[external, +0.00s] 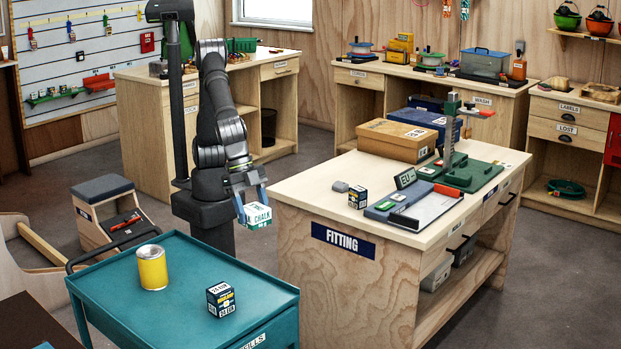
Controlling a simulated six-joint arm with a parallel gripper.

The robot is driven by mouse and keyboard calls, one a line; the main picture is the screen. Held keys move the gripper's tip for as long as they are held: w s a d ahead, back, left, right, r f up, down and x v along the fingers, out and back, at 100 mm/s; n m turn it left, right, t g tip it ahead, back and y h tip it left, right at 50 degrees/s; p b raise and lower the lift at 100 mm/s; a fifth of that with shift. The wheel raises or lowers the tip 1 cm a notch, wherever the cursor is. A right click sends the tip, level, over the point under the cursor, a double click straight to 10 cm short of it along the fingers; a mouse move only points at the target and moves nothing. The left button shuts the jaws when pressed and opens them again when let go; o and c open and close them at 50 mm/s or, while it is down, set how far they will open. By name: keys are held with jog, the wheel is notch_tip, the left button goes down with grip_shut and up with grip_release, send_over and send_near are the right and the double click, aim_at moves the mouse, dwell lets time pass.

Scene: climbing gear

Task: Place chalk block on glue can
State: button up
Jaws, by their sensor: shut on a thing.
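My gripper (252,205) is shut on the chalk block (258,217), a white and green block with the word CHALK on it. It holds the block in the air, in the gap between the teal cart and the fitting bench. A yellow can (152,267) with a pale lid stands upright on the teal cart, to the left of and lower in the picture than my gripper. It looks like the glue can, though no label can be read on it. The chalk block and the can are well apart.
A dark blue and yellow box (220,299) stands on the teal cart (185,325), right of the can. The cart has a dark handle at its left. The fitting bench (330,205) stands to the right, with a small box (357,197) near its left edge.

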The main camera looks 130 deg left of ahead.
jog(key=s+d+r+m+h, duration=0.1)
jog(key=s+d+m, duration=0.2)
jog(key=s+d, duration=0.6)
jog(key=s+d+r+m+g+h, duration=0.15)
jog(key=s+d, duration=0.25)
jog(key=s, duration=0.9)
jog(key=s+d+r+m, duration=0.1)
jog(key=s+d+m, duration=0.2)
jog(key=s+d, duration=0.6)
send_near(150, 254)
jog(key=shift+w+d+f, duration=0.3)
jog(key=shift+w+d, duration=0.1)
jog(key=shift+d, duration=0.3)
jog(key=shift+w+f, duration=0.2)
jog(key=shift+f, duration=1.9)
jog(key=shift+f, duration=0.1)
jog(key=o, duration=1)
jog(key=shift+c, duration=0.2)
